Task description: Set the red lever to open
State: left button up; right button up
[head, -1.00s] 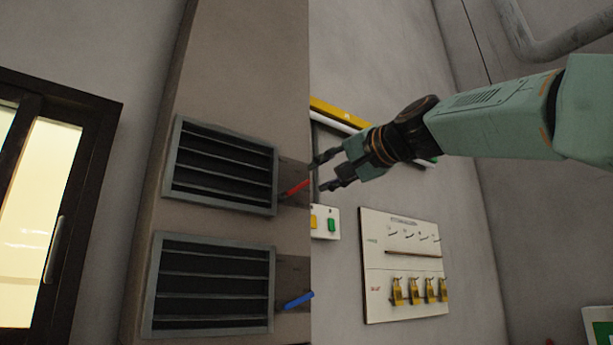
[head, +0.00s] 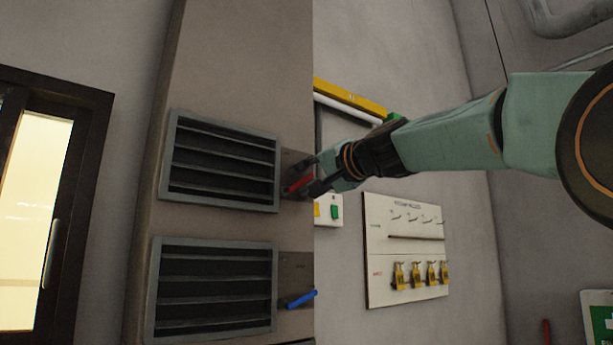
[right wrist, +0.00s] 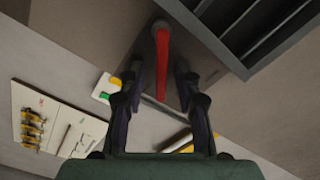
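The red lever (head: 299,184) sticks out from the side of the column, right of the upper louvred vent (head: 222,161). In the right wrist view the red lever (right wrist: 162,62) lies between the two fingers. My right gripper (head: 302,178) is at the lever, with its fingers on either side of it. In the right wrist view my right gripper (right wrist: 160,85) is open, with gaps between the fingers and the lever. The lever's tip reaches in between the fingers. My left gripper is not in view.
A blue lever (head: 298,300) sits below, beside the lower vent (head: 212,288). A small box with yellow and green buttons (head: 335,211) and a white board with yellow padlocks (head: 405,250) are on the wall to the right. A dark-framed door (head: 75,200) stands at left.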

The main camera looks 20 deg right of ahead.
jog(key=shift+s+d+r, duration=0.1)
jog(key=shift+s, duration=0.25)
jog(key=shift+c, duration=1.2)
jog(key=shift+w, duration=0.25)
grip_shut()
jog(key=shift+w+d+f+m, duration=0.15)
jog(key=shift+f+m, duration=0.25)
jog(key=shift+m, duration=0.45)
jog(key=shift+d+f+m, duration=0.1)
jog(key=shift+f+m, duration=0.3)
jog(key=shift+m, duration=0.45)
jog(key=shift+o, duration=1.2)
grip_release()
jog(key=shift+s+d+r, duration=0.1)
jog(key=shift+s+r, duration=0.05)
jog(key=shift+s, duration=0.05)
jog(key=shift+w, duration=0.15)
